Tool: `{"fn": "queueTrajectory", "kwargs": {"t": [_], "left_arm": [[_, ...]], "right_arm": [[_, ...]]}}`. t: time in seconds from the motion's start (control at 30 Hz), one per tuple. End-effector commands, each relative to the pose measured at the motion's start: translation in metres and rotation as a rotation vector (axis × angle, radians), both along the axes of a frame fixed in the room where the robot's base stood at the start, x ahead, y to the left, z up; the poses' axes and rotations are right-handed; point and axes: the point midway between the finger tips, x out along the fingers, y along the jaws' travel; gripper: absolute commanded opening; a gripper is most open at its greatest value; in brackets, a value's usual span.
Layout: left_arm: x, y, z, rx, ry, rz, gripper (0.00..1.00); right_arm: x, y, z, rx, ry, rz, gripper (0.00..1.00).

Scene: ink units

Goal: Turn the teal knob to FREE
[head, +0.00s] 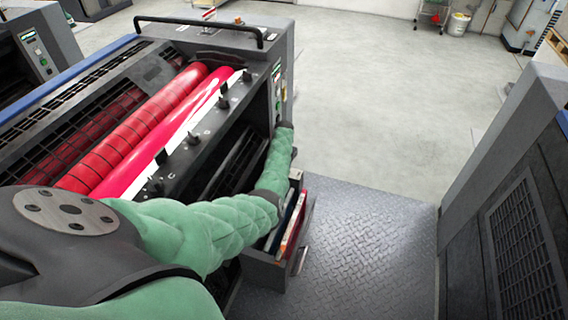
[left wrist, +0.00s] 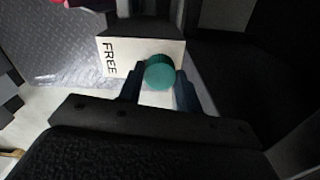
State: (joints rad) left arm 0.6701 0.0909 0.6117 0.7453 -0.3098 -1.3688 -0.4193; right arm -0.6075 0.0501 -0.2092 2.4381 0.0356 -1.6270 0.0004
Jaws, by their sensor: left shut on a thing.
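The teal knob (left wrist: 160,72) shows as a round cap in the left wrist view. My left gripper (left wrist: 160,88) is shut on it, with one dark finger on each side. Behind the knob is a pale plate (left wrist: 112,58) with the word FREE on its left part. No pointer mark on the knob can be made out, so its setting cannot be told. In the head view my green-sleeved left arm reaches to the right end of the press; the knob and the fingertips are hidden there. My right gripper is in neither view.
The press with red rollers (head: 150,125) fills the left. An open drawer (head: 265,268) juts out below my forearm. A row of small dark knobs (head: 194,138) lines the press edge. A grey cabinet (head: 510,200) stands at right. The metal floor plate (head: 370,250) between is clear.

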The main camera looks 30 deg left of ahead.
Motion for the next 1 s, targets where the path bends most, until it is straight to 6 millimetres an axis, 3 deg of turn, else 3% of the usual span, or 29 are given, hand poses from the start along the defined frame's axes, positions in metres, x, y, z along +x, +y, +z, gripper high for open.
{"fn": "queueTrajectory", "kwargs": {"t": [0.03, 0.13, 0.53, 1.0], "left_arm": [[0.000, 0.000, 0.000, 0.000, 0.000, 0.000, 0.38], [0.000, 0.000, 0.000, 0.000, 0.000, 0.000, 0.56], [0.000, 0.000, 0.008, 0.000, 0.000, 0.001, 0.56], [0.000, 0.001, 0.070, 0.001, -0.001, 0.001, 0.56]], "right_arm": [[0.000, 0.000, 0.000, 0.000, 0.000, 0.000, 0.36], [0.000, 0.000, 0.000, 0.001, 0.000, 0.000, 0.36], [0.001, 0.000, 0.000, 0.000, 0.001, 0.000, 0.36], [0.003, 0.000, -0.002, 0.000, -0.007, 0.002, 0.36]]}}
